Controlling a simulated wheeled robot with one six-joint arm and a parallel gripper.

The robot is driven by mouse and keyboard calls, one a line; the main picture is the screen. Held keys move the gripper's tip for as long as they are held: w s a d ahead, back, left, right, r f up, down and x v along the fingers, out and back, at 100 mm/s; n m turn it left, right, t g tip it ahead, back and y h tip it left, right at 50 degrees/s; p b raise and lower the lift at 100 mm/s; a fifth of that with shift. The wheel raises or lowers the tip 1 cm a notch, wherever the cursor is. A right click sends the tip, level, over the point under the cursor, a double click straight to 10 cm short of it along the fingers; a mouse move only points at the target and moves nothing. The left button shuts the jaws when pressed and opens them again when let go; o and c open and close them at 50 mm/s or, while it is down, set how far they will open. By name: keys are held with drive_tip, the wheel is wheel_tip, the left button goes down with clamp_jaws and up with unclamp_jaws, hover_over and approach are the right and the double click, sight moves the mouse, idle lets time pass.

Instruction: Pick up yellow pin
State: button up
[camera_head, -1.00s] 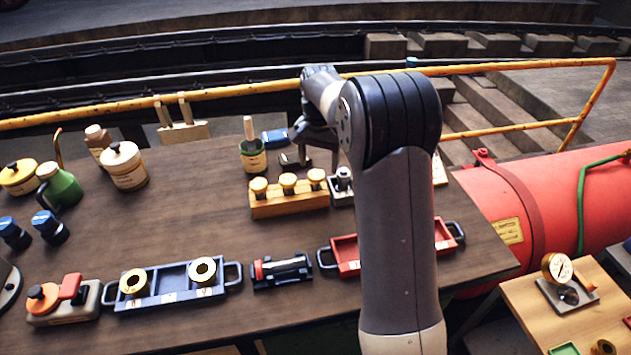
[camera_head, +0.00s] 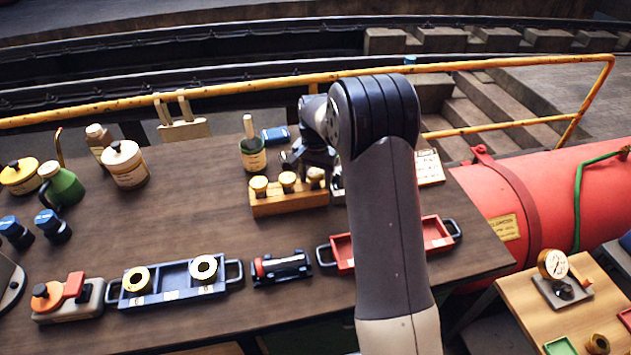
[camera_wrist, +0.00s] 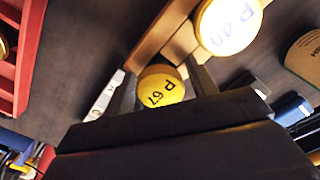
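A wooden pin rack (camera_head: 290,202) on the bench holds three round-headed pins in the head view. The yellow pin (camera_head: 316,174) is at the rack's right end, under my gripper (camera_head: 312,160). My gripper's two fingers (camera_wrist: 165,92) stand on either side of this head, with a small gap visible. The gripper looks open around it. A paler pin (camera_wrist: 228,25) marked "P 40" is beside it in the rack. The lower part of the yellow pin is hidden.
A green pot with a brush (camera_head: 253,155) and a blue object (camera_head: 276,134) stand behind the rack. A red tray (camera_head: 438,236), a blue tray (camera_head: 222,282) and a black-and-red tool (camera_head: 282,268) lie in front.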

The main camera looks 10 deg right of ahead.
drive_tip(key=shift+r, duration=0.1)
drive_tip(key=c, duration=1.1)
